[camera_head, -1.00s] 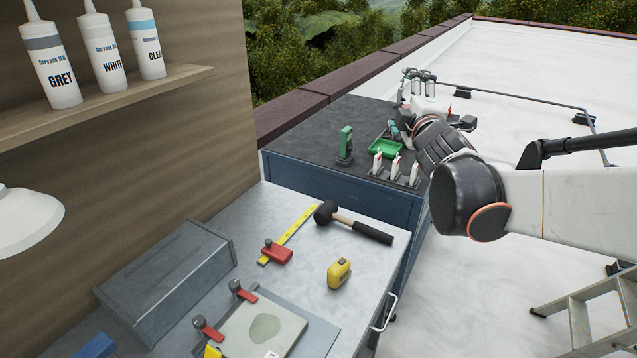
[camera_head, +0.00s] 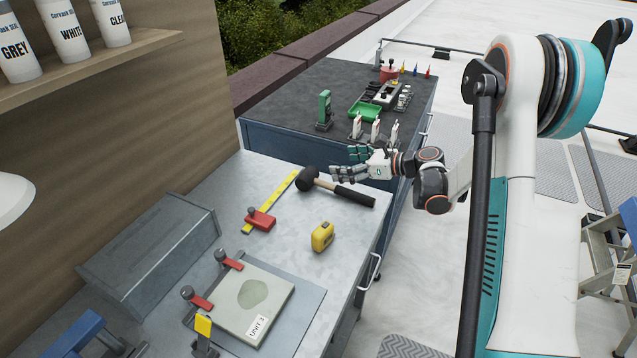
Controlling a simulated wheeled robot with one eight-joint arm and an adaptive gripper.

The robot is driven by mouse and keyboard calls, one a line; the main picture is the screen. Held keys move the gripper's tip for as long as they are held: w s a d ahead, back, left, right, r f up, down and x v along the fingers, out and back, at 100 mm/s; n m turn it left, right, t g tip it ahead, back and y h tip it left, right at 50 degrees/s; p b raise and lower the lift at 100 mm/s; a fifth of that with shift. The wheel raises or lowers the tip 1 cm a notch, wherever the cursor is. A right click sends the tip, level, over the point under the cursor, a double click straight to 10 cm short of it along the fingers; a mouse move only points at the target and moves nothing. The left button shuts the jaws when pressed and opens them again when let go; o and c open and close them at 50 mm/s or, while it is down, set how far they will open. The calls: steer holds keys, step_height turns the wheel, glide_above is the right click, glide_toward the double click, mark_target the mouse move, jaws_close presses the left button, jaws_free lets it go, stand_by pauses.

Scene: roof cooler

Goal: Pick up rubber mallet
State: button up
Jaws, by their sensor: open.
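The rubber mallet (camera_head: 340,188) lies on the grey metal bench top (camera_head: 290,218) near its far right corner. Its black head points left, and its wooden shaft and black grip point right. My gripper (camera_head: 345,165) is open and empty. In the picture it appears just above the mallet's grip, with its fingers pointing left. It looks apart from the mallet, but the exact height cannot be told.
A yellow ruler (camera_head: 271,200), a red-handled clamp (camera_head: 260,219) and a yellow tape measure (camera_head: 322,236) lie near the mallet. Behind stands a dark-topped cabinet (camera_head: 290,103) with a green tool (camera_head: 325,109), white upright items and a green tray (camera_head: 364,112). A grey box (camera_head: 150,245) is at left.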

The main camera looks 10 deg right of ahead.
mark_target(311, 174)
steer(key=f, duration=0.2)
steer(key=f+n+g, duration=0.1)
steer(key=shift+s+f, duration=0.35)
steer(key=shift+f, duration=0.05)
steer(key=b+x, duration=0.2)
steer(key=x, duration=0.5)
steer(key=shift+r+b+x, duration=0.15)
steer(key=shift+b+x, duration=0.45)
steer(key=shift+x, duration=0.9)
steer(key=shift+r+b+x, duration=0.15)
steer(key=shift+b+x, duration=0.45)
steer(key=shift+x, duration=0.95)
steer(key=shift+w+r, duration=0.1)
steer(key=c, duration=1.5)
